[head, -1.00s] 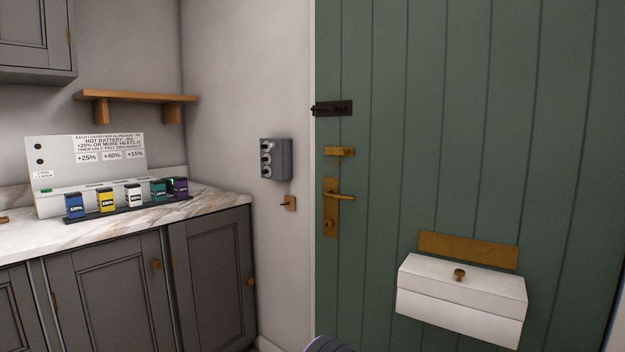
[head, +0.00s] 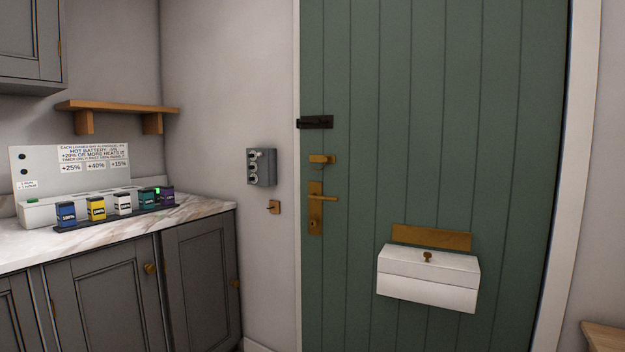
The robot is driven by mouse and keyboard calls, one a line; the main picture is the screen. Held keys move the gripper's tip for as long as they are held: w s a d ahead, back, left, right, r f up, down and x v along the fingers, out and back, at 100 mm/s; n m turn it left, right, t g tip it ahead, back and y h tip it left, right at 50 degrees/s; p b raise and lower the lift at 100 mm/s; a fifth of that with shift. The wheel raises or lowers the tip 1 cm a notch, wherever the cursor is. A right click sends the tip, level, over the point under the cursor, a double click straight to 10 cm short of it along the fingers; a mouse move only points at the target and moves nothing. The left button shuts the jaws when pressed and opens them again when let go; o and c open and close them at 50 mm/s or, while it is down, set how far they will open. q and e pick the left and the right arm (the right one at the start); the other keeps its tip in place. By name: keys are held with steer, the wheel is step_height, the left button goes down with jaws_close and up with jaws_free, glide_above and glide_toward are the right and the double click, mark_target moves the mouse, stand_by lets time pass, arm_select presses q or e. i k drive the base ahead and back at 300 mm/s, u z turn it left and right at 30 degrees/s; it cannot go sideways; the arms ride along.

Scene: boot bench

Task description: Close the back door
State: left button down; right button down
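The green plank back door (head: 440,140) fills the middle and right of the head view. It stands against its white frame at the left with no clear gap; whether it is latched I cannot tell. A brass lever handle (head: 323,198) sits on a plate near its left edge. Above it are a brass latch (head: 322,161) and a black bolt (head: 315,122). A white letter box (head: 428,279) with a brass knob hangs low on the door, under a brass plate (head: 431,237). Neither of my grippers is in view.
Grey cabinets with a marble counter (head: 200,212) stand at the left, bearing several coloured batteries and a sign panel (head: 70,172). A grey switch box (head: 262,167) is on the wall beside the door. A wooden surface edge (head: 604,335) shows at the lower right.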

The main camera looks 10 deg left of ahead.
mark_target(443, 133)
steer(key=u, duration=0.9)
steer(key=i, duration=1.05)
